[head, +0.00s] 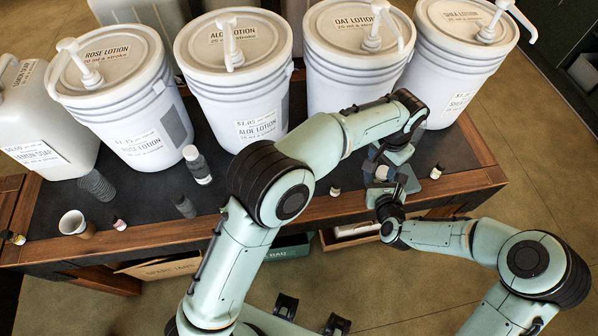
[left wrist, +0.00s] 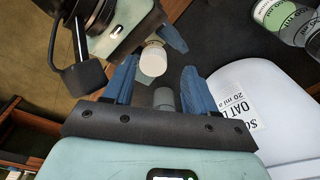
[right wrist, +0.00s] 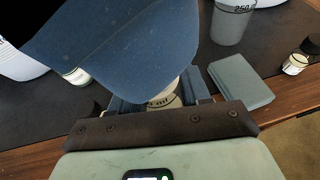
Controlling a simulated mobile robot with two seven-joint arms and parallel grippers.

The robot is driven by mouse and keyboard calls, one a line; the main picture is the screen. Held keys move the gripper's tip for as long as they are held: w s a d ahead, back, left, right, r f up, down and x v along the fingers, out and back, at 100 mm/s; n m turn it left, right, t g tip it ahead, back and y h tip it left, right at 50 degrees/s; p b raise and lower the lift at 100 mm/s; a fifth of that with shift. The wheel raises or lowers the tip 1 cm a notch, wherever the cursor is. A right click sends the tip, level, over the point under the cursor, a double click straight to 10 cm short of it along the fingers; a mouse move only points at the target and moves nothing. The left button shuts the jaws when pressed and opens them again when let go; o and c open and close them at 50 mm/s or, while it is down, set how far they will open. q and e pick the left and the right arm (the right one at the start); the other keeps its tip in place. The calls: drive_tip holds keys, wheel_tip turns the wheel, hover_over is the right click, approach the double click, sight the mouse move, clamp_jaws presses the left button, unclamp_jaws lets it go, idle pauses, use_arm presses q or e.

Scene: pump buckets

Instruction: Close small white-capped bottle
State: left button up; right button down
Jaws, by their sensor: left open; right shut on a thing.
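The small white-capped bottle is held between the fingers of my right gripper (right wrist: 160,98); part of its body with dark print shows there (right wrist: 163,85). Its white cap (left wrist: 153,60) shows in the left wrist view beyond my left fingers, and a pale patch between both grippers shows in the head view (head: 381,172). My left gripper (left wrist: 158,78) is open, its blue fingers on either side of the line to the cap. I cannot tell whether the cap sits fully on the bottle.
Small dark-capped vials (head: 437,171) (head: 336,191) stand near the table's front edge. A grey block (right wrist: 240,85) lies beside my right gripper. Large lotion buckets (head: 356,55) line the back.

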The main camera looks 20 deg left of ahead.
use_arm(q)
drive_tip(key=r, duration=0.1)
drive_tip(key=d+r, duration=0.1)
drive_tip(key=r, duration=0.2)
drive_tip(key=shift+s+d+r, duration=0.2)
drive_tip(key=shift+d+r, duration=0.05)
use_arm(e)
drive_tip(key=shift+s+a+f, duration=0.2)
drive_tip(key=shift+f, duration=0.1)
drive_tip(key=shift+d, duration=0.15)
use_arm(q)
drive_tip(key=s+a+f+n, duration=0.1)
drive_tip(key=a+f+n, duration=0.1)
drive_tip(key=a+f, duration=0.3)
drive_tip(key=s+a+f+n, duration=0.1)
drive_tip(key=a+f, duration=0.4)
drive_tip(key=a, duration=0.5)
drive_tip(key=s+a+f+n, duration=0.1)
drive_tip(key=a+f+n, duration=0.2)
drive_tip(key=a+f, duration=0.3)
drive_tip(key=shift+s+a+f+y, duration=0.1)
drive_tip(key=shift+s+a+y, duration=0.3)
drive_tip(key=shift+a, duration=0.35)
